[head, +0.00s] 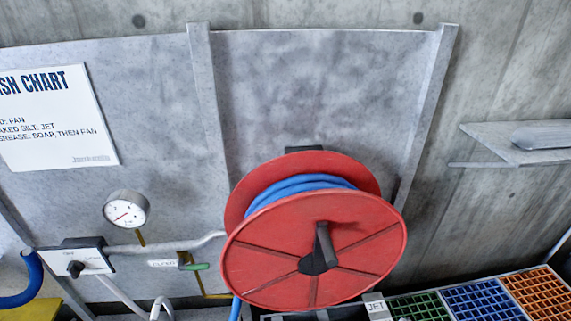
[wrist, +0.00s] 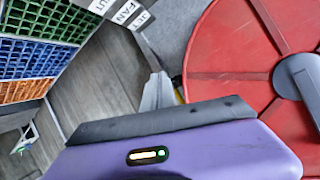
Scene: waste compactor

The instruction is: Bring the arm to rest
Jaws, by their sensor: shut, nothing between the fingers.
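My gripper (wrist: 162,121) shows in the wrist view as a purple body with a dark bar along its front edge and a small lit indicator. It is shut and empty. The red hose reel (wrist: 225,50) fills the right of that view, beyond the gripper. In the head view the reel (head: 350,225) stands in front of a grey panel, with blue hose (head: 300,187) wound on it and a dark crank handle (head: 325,245) on its face. My arm and gripper do not show in the head view.
Green (head: 420,306), blue (head: 483,300) and orange (head: 540,293) grid trays lie at lower right. A shelf (head: 515,143) juts from the wall at right. A gauge (head: 126,209), a knob box (head: 75,262) and a green-handled valve (head: 195,266) are left of the reel.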

